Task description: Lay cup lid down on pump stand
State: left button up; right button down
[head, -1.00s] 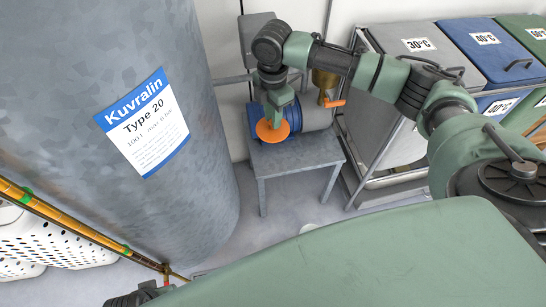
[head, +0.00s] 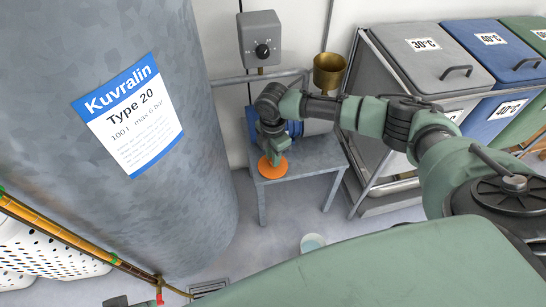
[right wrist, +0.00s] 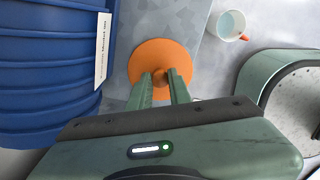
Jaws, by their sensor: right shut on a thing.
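The cup lid (head: 275,170) is an orange disc with a small knob. My right gripper (head: 272,155) points down and is shut on that knob. In the right wrist view the fingertips (right wrist: 161,77) pinch the knob of the lid (right wrist: 158,55). The pump stand (head: 318,158) is a grey metal table. The lid is over its front left part, roughly level, beside the blue pump (head: 295,128). I cannot tell whether the lid touches the stand top (right wrist: 130,22).
The pump's ribbed blue body (right wrist: 45,75) is close left of the lid in the wrist view. A pale cup (head: 312,243) is on the floor in front of the stand. A large grey tank (head: 140,210) stands left, laundry bins (head: 430,60) right. A brass funnel (head: 329,72) is behind.

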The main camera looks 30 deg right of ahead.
jog(key=shift+f, duration=0.15)
jog(key=c, duration=1.3)
grip_release()
